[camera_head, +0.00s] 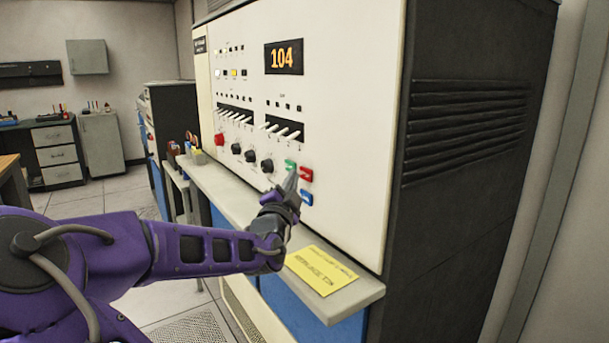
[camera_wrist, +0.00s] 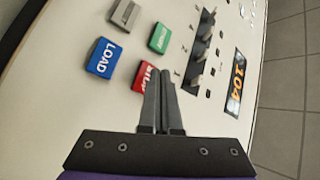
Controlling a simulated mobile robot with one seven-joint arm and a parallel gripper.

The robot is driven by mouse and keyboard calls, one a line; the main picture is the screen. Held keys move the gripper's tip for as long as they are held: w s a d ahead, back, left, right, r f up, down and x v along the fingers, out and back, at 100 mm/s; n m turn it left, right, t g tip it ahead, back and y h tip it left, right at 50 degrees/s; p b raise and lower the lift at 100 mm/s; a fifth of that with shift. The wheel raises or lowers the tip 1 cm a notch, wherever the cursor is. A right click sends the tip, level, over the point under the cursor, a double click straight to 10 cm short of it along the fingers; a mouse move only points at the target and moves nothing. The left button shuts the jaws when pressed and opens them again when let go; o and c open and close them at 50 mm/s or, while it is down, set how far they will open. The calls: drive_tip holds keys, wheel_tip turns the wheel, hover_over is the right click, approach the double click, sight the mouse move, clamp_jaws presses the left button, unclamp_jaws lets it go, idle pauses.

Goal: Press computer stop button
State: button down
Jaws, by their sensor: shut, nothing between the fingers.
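The computer's cream front panel (camera_head: 345,110) carries a small group of push buttons low on its right side. The red button (camera_head: 306,174), partly lettered as stop, also shows in the wrist view (camera_wrist: 140,77), where my fingers cover part of it. The green button (camera_head: 290,165) is beside it, and the blue LOAD button (camera_wrist: 104,58) is close by. My gripper (camera_head: 291,180) is shut and empty, its fingertips (camera_wrist: 165,70) in front of the panel at the red button's edge. I cannot tell whether they touch it.
A grey ledge (camera_head: 345,298) with a yellow card (camera_head: 320,272) sticks out below the buttons. Switches, black knobs (camera_head: 267,166), another red button (camera_head: 219,139) and an orange 104 display (camera_head: 283,57) are on the panel. A grey button (camera_wrist: 125,14) lies beyond LOAD.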

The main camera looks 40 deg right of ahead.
drive_tip(key=a+p, duration=0.1)
drive_tip(key=a, duration=0.4)
drive_tip(key=shift+w, duration=0.15)
idle(0.8)
